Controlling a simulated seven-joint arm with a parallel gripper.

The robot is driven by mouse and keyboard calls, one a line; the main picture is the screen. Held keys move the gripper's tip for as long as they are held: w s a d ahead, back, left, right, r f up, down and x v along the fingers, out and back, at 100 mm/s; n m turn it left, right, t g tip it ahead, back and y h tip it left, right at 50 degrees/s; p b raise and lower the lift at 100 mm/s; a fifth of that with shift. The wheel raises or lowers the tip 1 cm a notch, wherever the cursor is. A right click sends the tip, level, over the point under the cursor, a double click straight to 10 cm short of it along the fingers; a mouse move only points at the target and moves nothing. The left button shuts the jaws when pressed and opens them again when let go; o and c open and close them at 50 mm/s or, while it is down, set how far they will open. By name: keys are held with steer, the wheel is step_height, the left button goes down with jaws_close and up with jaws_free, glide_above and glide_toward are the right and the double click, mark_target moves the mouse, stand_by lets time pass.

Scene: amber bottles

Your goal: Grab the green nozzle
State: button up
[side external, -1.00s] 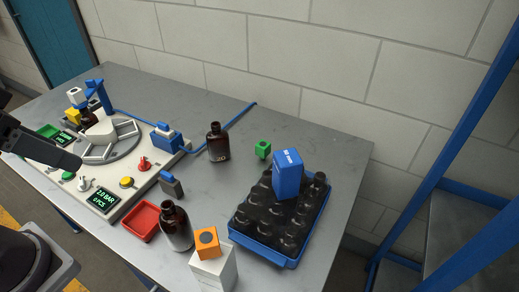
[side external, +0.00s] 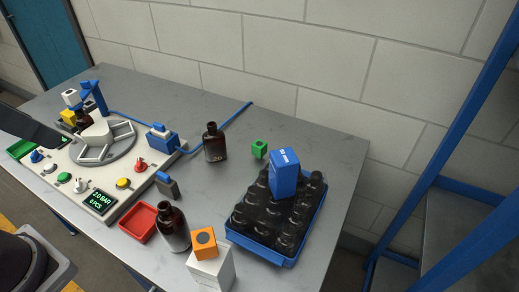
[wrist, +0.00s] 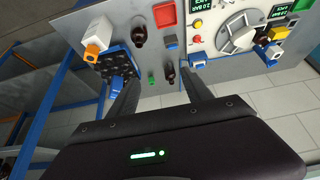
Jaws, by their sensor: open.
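The green nozzle (side external: 259,149) is a small green block standing on the grey table, behind the crate of bottles. It also shows in the wrist view as a small green shape (wrist: 151,77), between my fingers in the picture but well beyond them. My gripper (wrist: 158,78) is open, with its two dark fingers spread apart and nothing between them.
A blue crate (side external: 264,254) holds several dark bottles, with a blue box (side external: 285,174) on top. An amber bottle (side external: 214,143) stands left of the nozzle. Another bottle (side external: 173,228), a red tray (side external: 138,223) and an orange block (side external: 204,243) on a white box are nearer the front.

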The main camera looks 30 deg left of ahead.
steer(key=w+d+r+m+t+h, duration=0.1)
steer(key=w+d+r+t, duration=0.1)
steer(key=w, duration=0.8)
steer(key=w+d+r+t, duration=0.1)
steer(key=w+d, duration=0.1)
steer(key=w, duration=0.7)
steer(key=t, duration=0.5)
glide_above(255, 150)
steer(key=s, duration=0.2)
step_height(255, 150, down, 6)
steer(key=shift+h, duration=0.3)
steer(key=f, duration=3.2)
steer(key=shift+s+a+f, duration=0.1)
steer(key=shift+s+a, duration=0.05)
steer(key=shift+a, duration=0.05)
steer(key=shift+w+f, duration=0.25)
steer(key=shift+w, duration=0.05)
steer(key=x, duration=0.6)
steer(key=shift+w+d+r, duration=0.2)
steer(key=shift+w+d, duration=0.1)
steer(key=shift+w, duration=0.05)
jaws_close()
steer(key=shift+r, duration=0.1)
